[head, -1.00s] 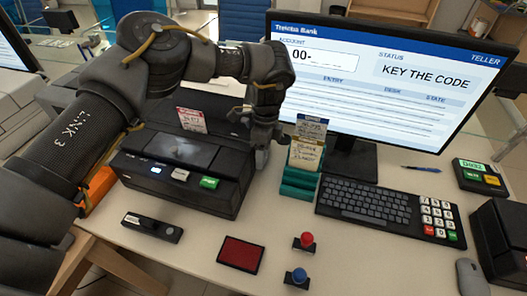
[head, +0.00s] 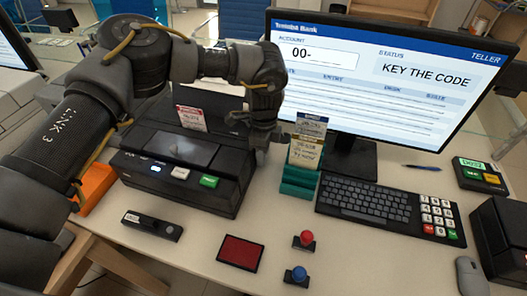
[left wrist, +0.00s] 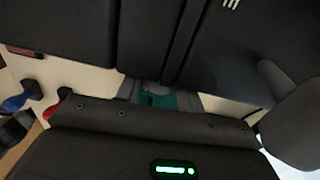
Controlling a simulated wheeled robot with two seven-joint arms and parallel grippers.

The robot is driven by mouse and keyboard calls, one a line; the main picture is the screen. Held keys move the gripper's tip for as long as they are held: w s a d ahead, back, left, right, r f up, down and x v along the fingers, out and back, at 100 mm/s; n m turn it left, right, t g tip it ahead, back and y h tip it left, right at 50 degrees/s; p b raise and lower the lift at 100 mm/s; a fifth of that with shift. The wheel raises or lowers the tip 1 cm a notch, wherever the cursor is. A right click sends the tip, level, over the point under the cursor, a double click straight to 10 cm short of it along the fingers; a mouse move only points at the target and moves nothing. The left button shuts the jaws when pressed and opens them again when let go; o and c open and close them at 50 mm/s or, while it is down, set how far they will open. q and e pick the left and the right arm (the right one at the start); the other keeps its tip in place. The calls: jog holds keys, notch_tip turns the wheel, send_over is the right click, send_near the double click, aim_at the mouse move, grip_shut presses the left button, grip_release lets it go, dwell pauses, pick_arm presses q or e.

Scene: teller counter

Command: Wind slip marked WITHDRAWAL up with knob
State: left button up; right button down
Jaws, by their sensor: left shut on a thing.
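A slip with a red header (head: 190,118) stands up out of the top of the black slip machine (head: 180,175); its print is too small to read. My left gripper (head: 263,143) is at the machine's right side, pointing down and shut on the knob there. The knob itself is hidden behind the fingers and wrist. In the left wrist view, dark gripper parts and dark surfaces fill most of the picture, and the knob cannot be made out. My right gripper is in neither view.
A teal rack (head: 298,181) with blue- and yellow-headed slips (head: 305,148) stands just right of my gripper. The monitor (head: 385,75) and keyboard (head: 365,201) are beyond it. A red pad (head: 240,253) and two stamps (head: 304,240) lie in front.

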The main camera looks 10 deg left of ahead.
pick_arm(q)
jog(key=shift+s+f+t+b, duration=0.2)
jog(key=shift+t+b, duration=0.25)
jog(key=shift+t, duration=0.65)
jog(key=shift+r+t, duration=0.1)
jog(key=shift+t, duration=0.2)
jog(key=shift+h, duration=0.3)
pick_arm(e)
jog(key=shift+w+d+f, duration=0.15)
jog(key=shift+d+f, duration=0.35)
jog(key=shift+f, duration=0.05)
pick_arm(q)
jog(key=o, duration=1)
jog(key=shift+r, duration=0.1)
